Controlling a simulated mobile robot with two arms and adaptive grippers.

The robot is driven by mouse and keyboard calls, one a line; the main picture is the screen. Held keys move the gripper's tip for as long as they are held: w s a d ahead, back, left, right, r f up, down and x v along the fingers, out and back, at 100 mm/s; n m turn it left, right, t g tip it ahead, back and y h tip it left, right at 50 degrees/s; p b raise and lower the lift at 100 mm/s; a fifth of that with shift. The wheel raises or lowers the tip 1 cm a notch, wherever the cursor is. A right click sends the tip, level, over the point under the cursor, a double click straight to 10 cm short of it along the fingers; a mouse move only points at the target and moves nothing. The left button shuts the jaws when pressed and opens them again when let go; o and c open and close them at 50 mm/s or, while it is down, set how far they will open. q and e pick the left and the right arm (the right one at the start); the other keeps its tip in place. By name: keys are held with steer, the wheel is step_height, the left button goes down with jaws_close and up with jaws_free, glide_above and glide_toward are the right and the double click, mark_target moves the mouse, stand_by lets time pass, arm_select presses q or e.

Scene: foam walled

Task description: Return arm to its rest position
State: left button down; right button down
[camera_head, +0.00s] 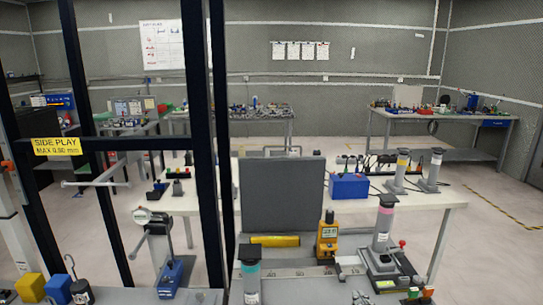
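Neither of my grippers shows in the head view, and I cannot make out any part of either arm. Where the arms stand and whether the grippers are open or shut is hidden from this view.
A black frame (219,150) with a yellow sign (57,146) stands at left. The near bench holds a grey panel (282,195), a yellow-orange meter (327,238) and a grey cylinder stand (383,225). A white table (420,202) stands behind. Floor (490,250) is clear at right.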

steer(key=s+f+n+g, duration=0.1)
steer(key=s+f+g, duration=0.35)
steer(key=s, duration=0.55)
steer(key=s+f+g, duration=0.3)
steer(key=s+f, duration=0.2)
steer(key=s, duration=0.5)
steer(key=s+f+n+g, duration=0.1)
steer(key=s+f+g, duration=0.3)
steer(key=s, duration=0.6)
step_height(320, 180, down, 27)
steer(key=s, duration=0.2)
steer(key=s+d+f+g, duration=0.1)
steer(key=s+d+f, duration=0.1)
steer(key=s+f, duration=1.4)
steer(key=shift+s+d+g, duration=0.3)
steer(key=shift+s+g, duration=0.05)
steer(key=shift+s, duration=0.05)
